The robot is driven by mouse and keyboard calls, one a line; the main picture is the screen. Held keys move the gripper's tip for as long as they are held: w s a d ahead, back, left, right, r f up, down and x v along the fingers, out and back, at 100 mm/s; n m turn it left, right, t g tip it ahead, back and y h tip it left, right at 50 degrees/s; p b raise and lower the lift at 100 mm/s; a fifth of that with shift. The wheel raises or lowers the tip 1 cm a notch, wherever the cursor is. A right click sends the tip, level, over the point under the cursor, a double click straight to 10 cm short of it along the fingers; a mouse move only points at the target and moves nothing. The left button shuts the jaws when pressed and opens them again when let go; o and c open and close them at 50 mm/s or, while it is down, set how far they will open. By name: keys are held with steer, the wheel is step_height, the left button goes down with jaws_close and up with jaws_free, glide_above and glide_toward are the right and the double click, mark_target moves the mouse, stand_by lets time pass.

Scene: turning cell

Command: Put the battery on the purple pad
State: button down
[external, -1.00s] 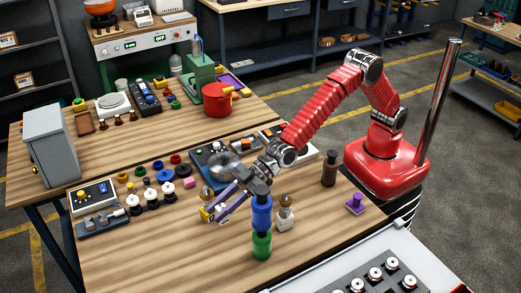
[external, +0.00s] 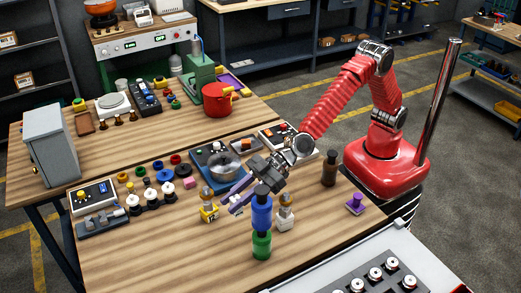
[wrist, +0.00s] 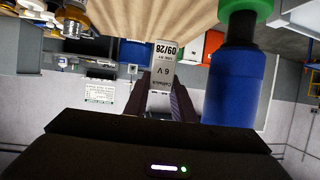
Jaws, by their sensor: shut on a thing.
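A flat purple patch (external: 229,81), which looks like the pad, lies at the back of the table, partly hidden behind a red pot (external: 217,100). A small purple piece with a raised top (external: 355,203) stands at the right edge.
A blue and green bottle-like stack (external: 261,215) stands close right of my gripper, also large in the wrist view (wrist: 232,85). A yellow-based item (external: 209,210) is just left, a white-based one (external: 285,215) to the right. The front left of the table is clear.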

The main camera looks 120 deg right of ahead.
steer(key=shift+s+a+r, duration=0.2)
steer(key=shift+s+r, duration=0.3)
steer(key=shift+s, duration=0.15)
steer(key=s+a+r+m+h, duration=0.2)
steer(key=s+a, duration=0.1)
steer(key=s, duration=0.7)
steer(key=s+a+r+m+h, duration=0.2)
steer(key=s+a+r, duration=0.1)
steer(key=s, duration=0.7)
steer(key=s+a+f+m+g+h, duration=0.1)
steer(key=s+f+h, duration=0.1)
steer(key=s, duration=1.9)
steer(key=shift+f+m+h, duration=0.35)
steer(key=shift+m+h, duration=0.05)
steer(key=shift+w+a, duration=0.1)
steer(key=shift+f, duration=3.1)
